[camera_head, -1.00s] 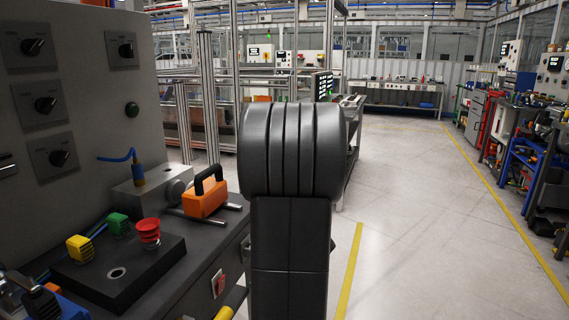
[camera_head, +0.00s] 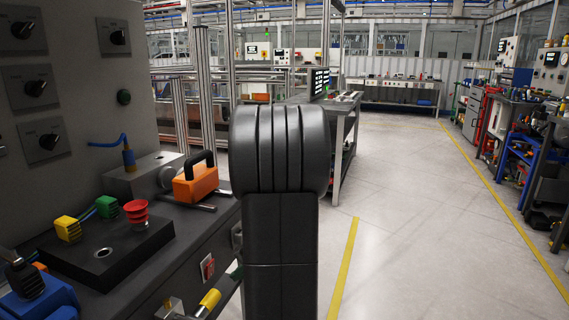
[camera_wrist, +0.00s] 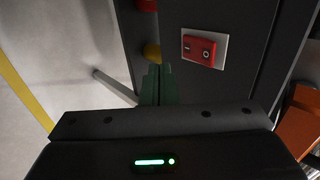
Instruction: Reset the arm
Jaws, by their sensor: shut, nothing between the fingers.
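My gripper (camera_wrist: 158,84) shows in the wrist view as dark green fingers close together, with nothing between them. The fingers point along the dark front of the bench, left of a red rocker switch (camera_wrist: 199,50) on a pale plate. I cannot tell whether they touch anything. In the head view my black arm stands upright in the middle and hides most of what is behind it. The red switch also shows there (camera_head: 207,267), left of my arm, with a yellow-ended handle (camera_head: 209,299) below it.
On the dark bench (camera_head: 180,247) at left are an orange block with a black handle (camera_head: 195,184), a red button (camera_head: 136,210), a yellow connector (camera_head: 67,228) and a green connector (camera_head: 107,206). A grey knob panel (camera_head: 72,100) rises behind. The floor (camera_head: 430,230) at right is clear.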

